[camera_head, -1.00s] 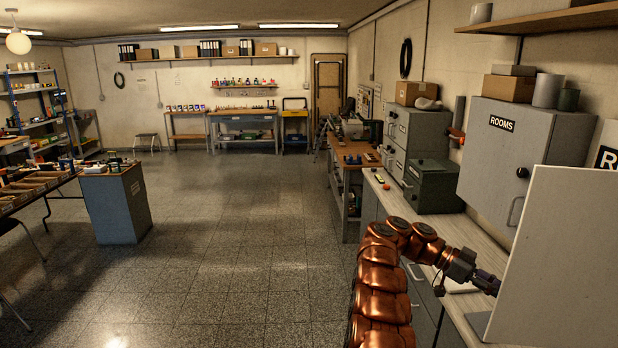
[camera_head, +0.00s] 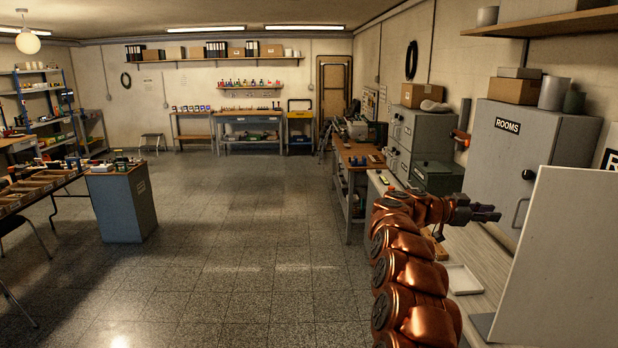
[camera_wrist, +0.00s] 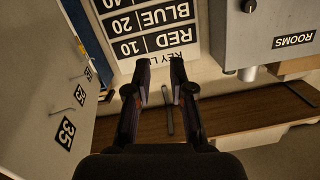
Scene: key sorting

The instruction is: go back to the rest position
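My gripper (camera_head: 488,212) is raised over the right-hand counter, in front of the grey ROOMS cabinet (camera_head: 545,135), with its fingers pointing right. In the wrist view my gripper (camera_wrist: 161,82) has its two fingers apart. I see no key held between them. A dark narrow bar (camera_wrist: 168,112) shows beyond the gap, apart from the fingers. My copper-coloured arm is bent up at the right of the head view.
A pale upright panel (camera_head: 560,265) stands close at right. A white tray (camera_head: 462,279) lies on the counter (camera_head: 490,262). The wrist view shows a key list sign (camera_wrist: 150,35) and a numbered panel (camera_wrist: 45,70).

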